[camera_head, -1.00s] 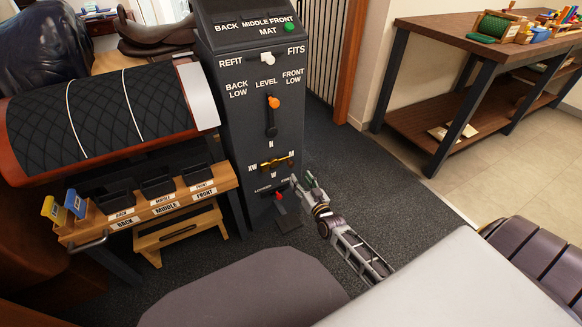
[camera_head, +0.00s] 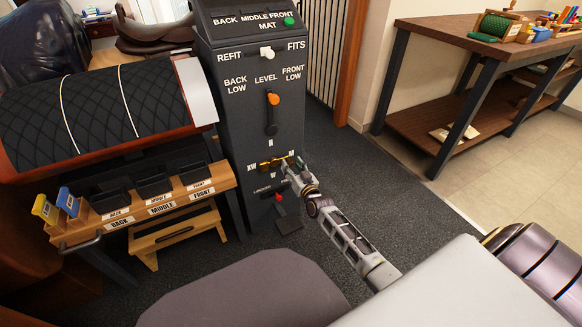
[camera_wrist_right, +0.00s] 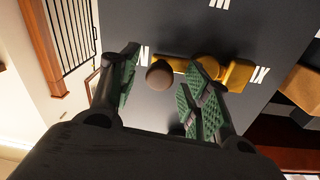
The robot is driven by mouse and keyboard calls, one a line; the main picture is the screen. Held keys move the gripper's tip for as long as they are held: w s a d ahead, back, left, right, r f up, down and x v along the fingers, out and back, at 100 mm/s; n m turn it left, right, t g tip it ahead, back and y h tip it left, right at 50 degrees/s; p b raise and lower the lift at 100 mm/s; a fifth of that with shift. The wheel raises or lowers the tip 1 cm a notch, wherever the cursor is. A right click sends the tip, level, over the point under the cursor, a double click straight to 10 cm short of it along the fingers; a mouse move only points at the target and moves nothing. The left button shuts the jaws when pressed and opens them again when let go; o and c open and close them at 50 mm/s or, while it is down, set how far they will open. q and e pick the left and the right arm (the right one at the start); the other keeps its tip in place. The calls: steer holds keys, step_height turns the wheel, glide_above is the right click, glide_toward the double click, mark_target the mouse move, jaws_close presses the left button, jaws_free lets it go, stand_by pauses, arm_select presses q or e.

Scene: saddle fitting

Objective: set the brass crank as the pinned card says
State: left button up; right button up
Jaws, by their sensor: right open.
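The brass crank (camera_head: 268,164) sits on the front of the dark column, with lettered marks around it. Its arm points right, towards the M mark. In the right wrist view, which is turned over, the brass arm (camera_wrist_right: 213,70) ends in a round brown knob (camera_wrist_right: 158,75). My right gripper (camera_head: 287,168) is at the crank's right end. Its green-padded fingers (camera_wrist_right: 160,88) are open, with the knob between them in that view; I cannot tell whether they touch it. I cannot make out a pinned card. My left gripper is not in view.
Above the crank are an orange-knobbed level lever (camera_head: 272,115) and a white switch (camera_head: 267,53). A red-knobbed lever (camera_head: 279,197) is just below. A wooden bench with black bins (camera_head: 153,186) stands left. Open carpet (camera_head: 380,180) lies right, before a workbench (camera_head: 450,40).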

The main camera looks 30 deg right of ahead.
steer(key=shift+w, duration=0.7)
jaws_close()
